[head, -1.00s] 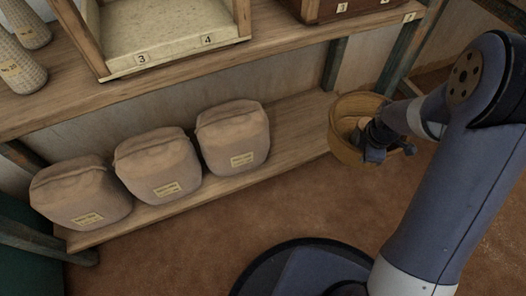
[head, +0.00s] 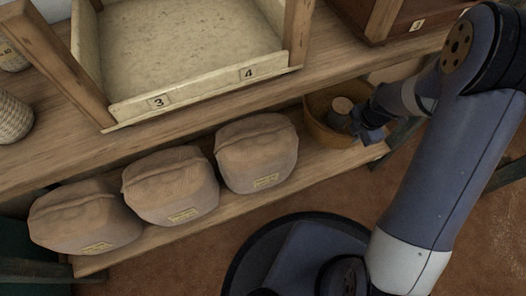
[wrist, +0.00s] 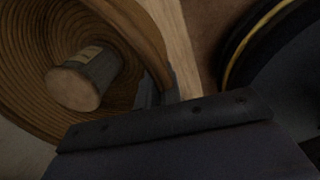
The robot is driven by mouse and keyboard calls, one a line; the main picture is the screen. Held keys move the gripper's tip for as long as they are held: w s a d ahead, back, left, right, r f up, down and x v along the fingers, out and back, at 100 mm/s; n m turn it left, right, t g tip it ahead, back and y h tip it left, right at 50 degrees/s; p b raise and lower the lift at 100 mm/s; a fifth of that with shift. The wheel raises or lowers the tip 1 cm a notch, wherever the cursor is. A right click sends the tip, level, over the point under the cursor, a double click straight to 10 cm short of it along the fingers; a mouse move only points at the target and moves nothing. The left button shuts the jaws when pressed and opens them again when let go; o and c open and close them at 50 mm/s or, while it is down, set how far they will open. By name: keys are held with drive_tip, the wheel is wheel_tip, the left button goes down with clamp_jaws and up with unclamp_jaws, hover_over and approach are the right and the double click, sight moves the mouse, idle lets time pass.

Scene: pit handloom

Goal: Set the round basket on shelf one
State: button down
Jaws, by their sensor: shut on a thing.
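The round basket (head: 322,134) is brown and coiled, with a small capped cylinder (head: 342,106) inside it. My gripper (head: 366,134) is shut on the basket's near right wall. The basket is at the right end of the low wooden shelf (head: 352,158), under the upper shelf; I cannot tell whether its bottom touches the board. In the wrist view the basket (wrist: 40,112) fills the left side, with the cylinder (wrist: 84,80) lying in it. The gripper's fingers are mostly hidden there.
Several tan labelled sacks stand on the low shelf; the right one (head: 256,152) is just left of the basket. The upper shelf (head: 160,138) overhangs them, carrying an open tray (head: 200,92) marked 3 and 4. A green-grey post (head: 404,132) stands right of the basket.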

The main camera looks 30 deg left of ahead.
drive_tip(key=shift+w+a, duration=0.1)
wheel_tip(320, 180, down, 10)
drive_tip(key=b, duration=0.4)
drive_tip(key=shift+f, duration=0.1)
drive_tip(key=c, duration=1.6)
unclamp_jaws()
drive_tip(key=r+p, duration=0.1)
drive_tip(key=r, duration=0.3)
drive_tip(key=r+p, duration=0.2)
drive_tip(key=r, duration=0.2)
drive_tip(key=s+d+r+p, duration=0.1)
drive_tip(key=r+p, duration=0.1)
drive_tip(key=r, duration=0.2)
drive_tip(key=shift+d, duration=0.1)
